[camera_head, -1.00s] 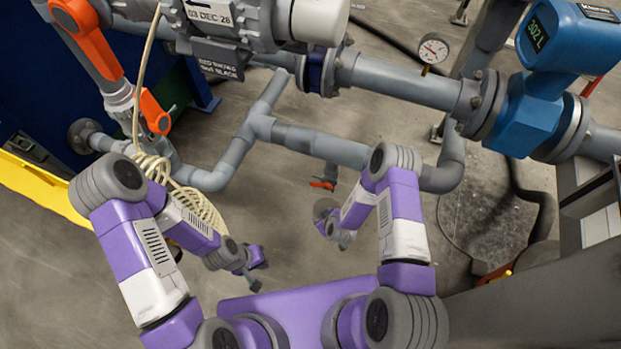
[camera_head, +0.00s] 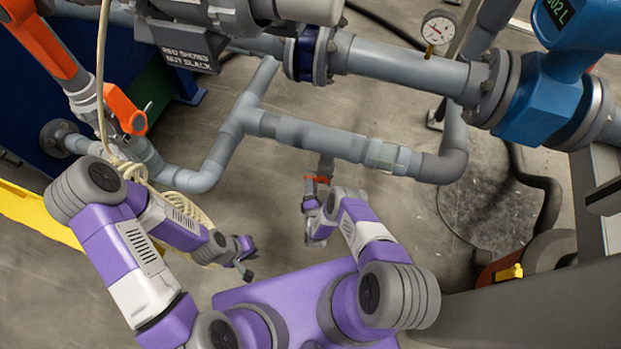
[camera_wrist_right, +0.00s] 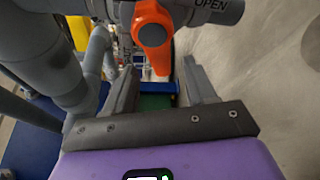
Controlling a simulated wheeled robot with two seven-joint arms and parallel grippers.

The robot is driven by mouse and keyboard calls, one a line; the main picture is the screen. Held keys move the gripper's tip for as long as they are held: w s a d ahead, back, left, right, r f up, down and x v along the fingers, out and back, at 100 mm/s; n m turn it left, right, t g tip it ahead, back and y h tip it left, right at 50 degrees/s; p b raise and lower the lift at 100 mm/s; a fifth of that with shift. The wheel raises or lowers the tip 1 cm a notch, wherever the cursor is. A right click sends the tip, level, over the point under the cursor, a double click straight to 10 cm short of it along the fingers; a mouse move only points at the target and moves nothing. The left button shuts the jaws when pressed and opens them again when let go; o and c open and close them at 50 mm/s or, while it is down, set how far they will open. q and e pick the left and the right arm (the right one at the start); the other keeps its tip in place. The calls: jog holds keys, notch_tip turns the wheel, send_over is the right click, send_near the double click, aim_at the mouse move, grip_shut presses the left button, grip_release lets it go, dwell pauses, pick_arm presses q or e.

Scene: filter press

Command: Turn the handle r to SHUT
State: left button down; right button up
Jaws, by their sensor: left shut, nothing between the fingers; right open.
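A small orange lever handle (camera_head: 316,179) sits on a valve on the grey drop pipe below the horizontal pipe. In the right wrist view, the orange handle (camera_wrist_right: 152,35) points toward me, with its end between the fingertips, and the word OPEN is on the grey body beside it. I cannot tell whether the fingers touch it. My right gripper (camera_head: 314,222) is open, just below the handle in the head view; its fingers also show in the wrist view (camera_wrist_right: 160,85). My left gripper (camera_head: 243,262) is shut and empty, left of the handle and apart from it.
A grey horizontal pipe (camera_head: 320,139) runs above my right gripper. A cream hose (camera_head: 196,208) hangs beside my left arm. A larger orange handle (camera_head: 124,108) is at upper left. A gauge (camera_head: 438,28) and blue meter (camera_head: 540,100) are at right. Open floor lies between my grippers.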

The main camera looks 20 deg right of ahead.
jog(key=shift+b+x, duration=0.45)
jog(key=shift+x, duration=1.95)
jog(key=shift+c, duration=0.4)
grip_shut()
